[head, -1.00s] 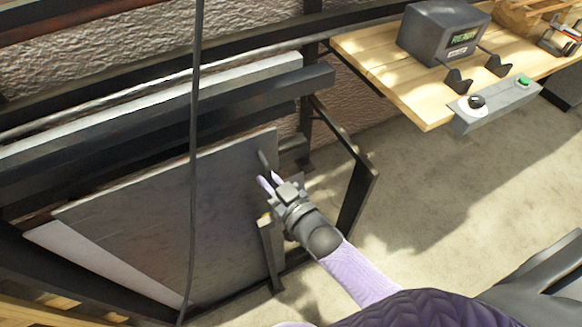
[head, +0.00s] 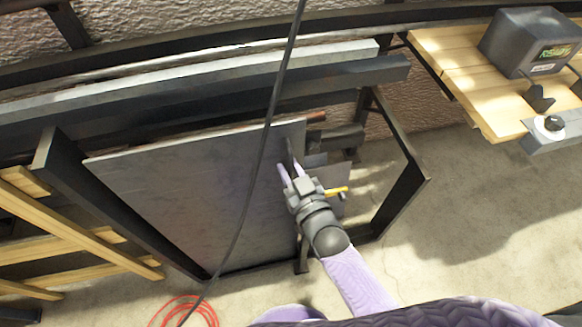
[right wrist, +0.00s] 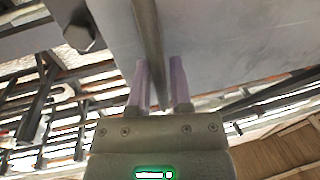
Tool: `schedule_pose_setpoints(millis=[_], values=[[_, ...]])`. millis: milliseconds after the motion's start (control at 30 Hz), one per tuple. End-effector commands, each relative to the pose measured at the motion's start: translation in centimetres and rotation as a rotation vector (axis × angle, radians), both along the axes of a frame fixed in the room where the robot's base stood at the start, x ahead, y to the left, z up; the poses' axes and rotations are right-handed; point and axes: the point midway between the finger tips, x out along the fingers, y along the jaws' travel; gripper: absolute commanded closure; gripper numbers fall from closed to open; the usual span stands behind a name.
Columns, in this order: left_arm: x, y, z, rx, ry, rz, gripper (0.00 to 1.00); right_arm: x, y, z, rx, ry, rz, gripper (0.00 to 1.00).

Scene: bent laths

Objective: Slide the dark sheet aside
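The dark sheet (head: 190,190) is a large grey flat panel leaning in the black rack. Right of the sheet's edge, a grey piece (head: 334,205) and a yellow bar (head: 337,190) show. My left gripper is out of view.
The rack's black frame post (head: 402,205) stands right of the sheet. A wooden bench (head: 455,70) with a dark box (head: 528,42) is at the upper right. A black cable (head: 262,150) hangs across the view. A red coil (head: 190,308) lies on the floor.

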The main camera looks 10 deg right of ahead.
Motion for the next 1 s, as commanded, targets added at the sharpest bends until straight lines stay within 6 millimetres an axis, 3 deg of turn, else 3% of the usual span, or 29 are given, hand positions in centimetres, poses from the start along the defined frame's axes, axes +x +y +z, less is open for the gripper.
schedule_pose_setpoints(millis=[33,100,400,800,1000], values=[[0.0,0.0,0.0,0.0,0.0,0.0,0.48,0.0,0.0,0.0,0.0,0.0,0.0,0.62],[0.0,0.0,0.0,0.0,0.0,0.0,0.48,0.0,0.0,0.0,0.0,-0.001,0.0,0.51],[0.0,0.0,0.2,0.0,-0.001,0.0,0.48,-0.3,-0.2,0.1,0.0,-0.001,-0.001,0.51],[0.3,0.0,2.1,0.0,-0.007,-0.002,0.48,-8.3,-2.4,0.1,-0.001,0.002,0.0,0.51],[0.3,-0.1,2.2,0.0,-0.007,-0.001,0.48,-9.6,-2.7,0.1,0.0,-0.001,0.0,0.51]])
